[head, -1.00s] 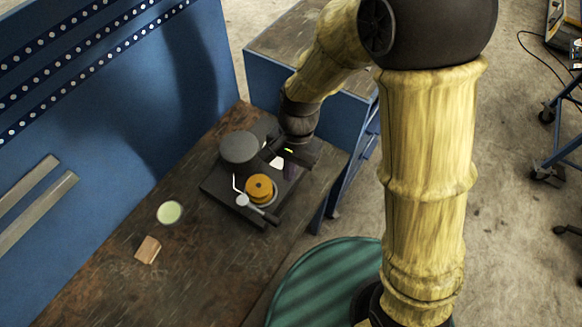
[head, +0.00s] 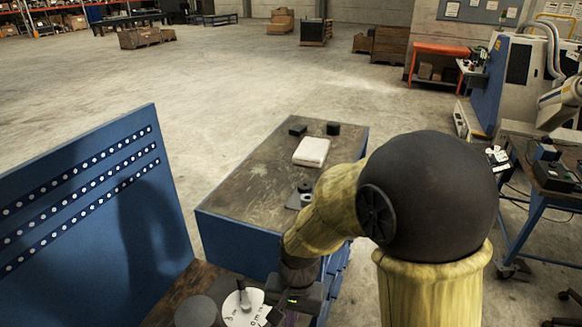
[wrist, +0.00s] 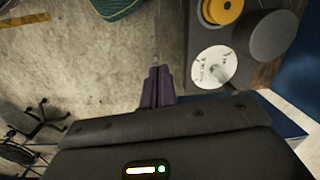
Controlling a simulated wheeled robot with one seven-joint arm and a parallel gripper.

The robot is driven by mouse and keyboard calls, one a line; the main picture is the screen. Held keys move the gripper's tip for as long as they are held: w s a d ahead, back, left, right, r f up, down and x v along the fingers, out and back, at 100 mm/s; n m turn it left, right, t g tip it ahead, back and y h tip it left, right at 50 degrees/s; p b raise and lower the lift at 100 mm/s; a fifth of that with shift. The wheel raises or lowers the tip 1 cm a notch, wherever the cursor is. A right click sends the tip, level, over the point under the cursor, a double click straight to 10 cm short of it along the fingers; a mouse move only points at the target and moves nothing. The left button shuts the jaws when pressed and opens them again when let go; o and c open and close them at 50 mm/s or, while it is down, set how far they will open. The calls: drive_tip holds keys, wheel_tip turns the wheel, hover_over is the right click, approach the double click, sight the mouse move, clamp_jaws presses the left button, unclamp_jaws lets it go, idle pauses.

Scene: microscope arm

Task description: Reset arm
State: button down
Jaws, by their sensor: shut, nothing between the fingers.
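A white dial (head: 245,311) with black markings sits at the bottom of the head view, with a grey post standing on it. The dial also shows in the wrist view (wrist: 211,67), beside a dark grey round block (wrist: 273,37) and an orange disc (wrist: 222,9) cut by the top edge. The dark round block shows in part in the head view (head: 195,312). My gripper (head: 291,319) is just right of the dial in the head view. In the wrist view its purple fingers (wrist: 157,86) are together and empty, apart from the dial and over the floor.
A blue cabinet (head: 262,170) with a worn brown top stands behind the dial, bearing a white folded item (head: 311,152) and small black blocks. A blue perforated panel (head: 95,215) rises at left. An office chair (wrist: 38,125) stands on open floor in the wrist view.

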drive_tip(key=d+r+n+t+h, duration=0.1)
drive_tip(key=d+r+n+t, duration=0.1)
drive_tip(key=d, duration=1.3)
drive_tip(key=shift+s+d+r+t, duration=0.4)
drive_tip(key=shift+r+t, duration=0.3)
drive_tip(key=shift+r, duration=0.2)
